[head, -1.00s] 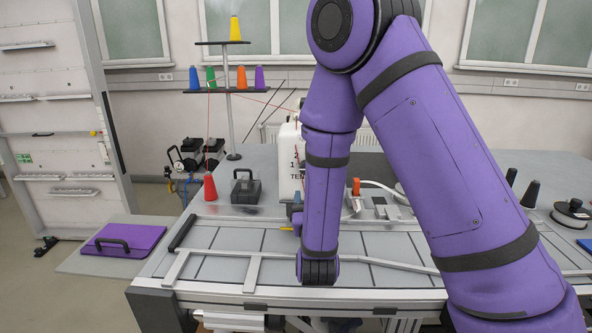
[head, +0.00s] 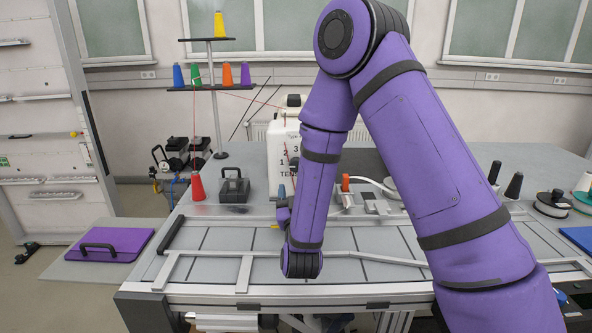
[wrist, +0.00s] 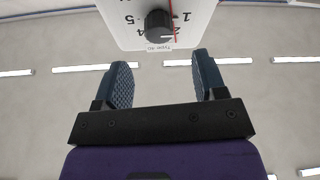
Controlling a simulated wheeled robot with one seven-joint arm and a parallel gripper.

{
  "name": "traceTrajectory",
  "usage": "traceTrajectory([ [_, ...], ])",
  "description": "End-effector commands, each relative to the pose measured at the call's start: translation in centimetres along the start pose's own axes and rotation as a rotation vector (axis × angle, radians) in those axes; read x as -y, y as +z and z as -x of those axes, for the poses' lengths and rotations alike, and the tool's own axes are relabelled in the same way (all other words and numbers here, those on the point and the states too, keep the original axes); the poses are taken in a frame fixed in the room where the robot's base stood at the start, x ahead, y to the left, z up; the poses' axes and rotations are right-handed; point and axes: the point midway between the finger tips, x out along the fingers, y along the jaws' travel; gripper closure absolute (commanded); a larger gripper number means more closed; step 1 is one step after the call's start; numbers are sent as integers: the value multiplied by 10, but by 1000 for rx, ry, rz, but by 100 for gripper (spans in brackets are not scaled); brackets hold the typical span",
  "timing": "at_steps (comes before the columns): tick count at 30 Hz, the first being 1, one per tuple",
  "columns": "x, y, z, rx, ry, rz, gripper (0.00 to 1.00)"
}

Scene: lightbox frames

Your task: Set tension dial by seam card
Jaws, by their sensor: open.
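The tension dial (wrist: 159,25) is a dark round knob on a white machine face in the wrist view. Printed numbers around it appear upside down. A thin red line lies beside the knob at its right. A small label (wrist: 160,49), also upside down, seems to read "Type 40". My gripper (wrist: 161,60) is open and empty, its two ridged fingers apart, with the dial beyond the gap between them. In the head view the white machine (head: 285,150) stands behind my forearm, which hides part of its face. My gripper's fingers (head: 282,192) show just left of the forearm.
A thread stand with coloured cones (head: 212,88), a red cone (head: 197,187) and a dark handled block (head: 234,186) stand left of the machine. A purple handled pad (head: 110,245) lies at far left. An orange-topped part (head: 346,184) is right of my forearm. The front table is largely clear.

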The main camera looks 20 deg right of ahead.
Motion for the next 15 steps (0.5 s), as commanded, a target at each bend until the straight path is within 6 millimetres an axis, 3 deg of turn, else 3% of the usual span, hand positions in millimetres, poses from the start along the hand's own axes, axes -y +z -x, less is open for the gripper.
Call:
traceTrajectory([
  [11, -2, -1, -19, -4, 6, -2, 35],
  [15, -2, -1, -35, -5, 8, -3, 35],
])
